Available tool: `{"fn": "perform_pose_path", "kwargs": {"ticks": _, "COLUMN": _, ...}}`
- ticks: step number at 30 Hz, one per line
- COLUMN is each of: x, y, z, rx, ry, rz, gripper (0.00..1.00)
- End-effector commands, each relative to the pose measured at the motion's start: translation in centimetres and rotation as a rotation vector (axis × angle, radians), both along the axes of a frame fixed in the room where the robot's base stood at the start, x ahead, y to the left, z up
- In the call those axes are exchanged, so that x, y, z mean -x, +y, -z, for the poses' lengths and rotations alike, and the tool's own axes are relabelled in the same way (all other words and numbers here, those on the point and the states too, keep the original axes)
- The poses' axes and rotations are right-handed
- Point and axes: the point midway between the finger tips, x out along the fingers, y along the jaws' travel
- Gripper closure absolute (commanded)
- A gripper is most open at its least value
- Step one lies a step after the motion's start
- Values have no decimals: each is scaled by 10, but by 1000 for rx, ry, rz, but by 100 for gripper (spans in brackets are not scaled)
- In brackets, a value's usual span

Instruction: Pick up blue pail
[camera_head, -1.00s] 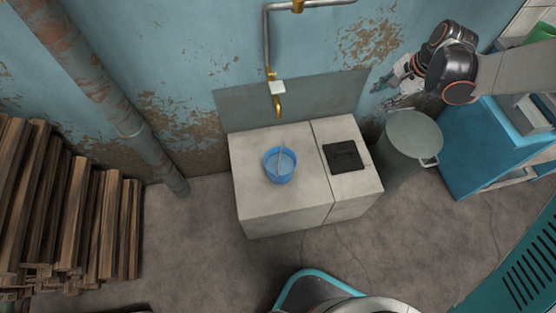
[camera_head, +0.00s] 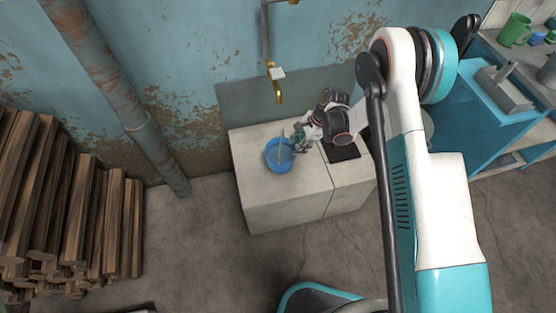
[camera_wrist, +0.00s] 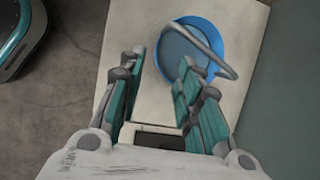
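The blue pail (camera_head: 278,157) stands upright on the pale counter block (camera_head: 262,200), below the brass tap. It also shows in the wrist view (camera_wrist: 171,50), with a grey handle (camera_wrist: 222,62) arching over its right side. My gripper (camera_head: 298,134) is just to the right of the pail, close to its rim, in the head view. In the wrist view my gripper (camera_wrist: 156,75) has its fingers spread apart. The right finger's tip overlaps the pail's near part and lies close to the handle; I cannot tell whether they touch. Nothing is held between the fingers.
A brass tap (camera_head: 277,90) hangs from the wall pipe above the counter. A dark square plate (camera_head: 343,152) lies on the counter's right part, partly under my arm. Stacked wood (camera_head: 70,205) stands at left. A blue bench (camera_head: 480,125) is at right.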

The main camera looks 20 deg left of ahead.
Motion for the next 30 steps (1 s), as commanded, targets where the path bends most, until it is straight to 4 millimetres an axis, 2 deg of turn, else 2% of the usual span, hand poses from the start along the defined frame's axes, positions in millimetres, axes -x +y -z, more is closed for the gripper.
{"fn": "perform_pose_path", "kwargs": {"ticks": 1, "x": 2, "y": 4, "z": 13, "rx": 0, "ry": -1, "rz": -2, "gripper": 68}}
{"fn": "perform_pose_path", "kwargs": {"ticks": 3, "x": 3, "y": 9, "z": 26, "rx": 0, "ry": -1, "rz": -2, "gripper": 68}}
{"fn": "perform_pose_path", "kwargs": {"ticks": 7, "x": 6, "y": 17, "z": 45, "rx": 0, "ry": -1, "rz": -3, "gripper": 68}}
{"fn": "perform_pose_path", "kwargs": {"ticks": 17, "x": 9, "y": 25, "z": 62, "rx": 0, "ry": 0, "rz": -1, "gripper": 68}}
{"fn": "perform_pose_path", "kwargs": {"ticks": 27, "x": 15, "y": 41, "z": 105, "rx": 0, "ry": -2, "rz": -2, "gripper": 68}}
{"fn": "perform_pose_path", "kwargs": {"ticks": 30, "x": 15, "y": 43, "z": 109, "rx": 0, "ry": -2, "rz": 0, "gripper": 68}}
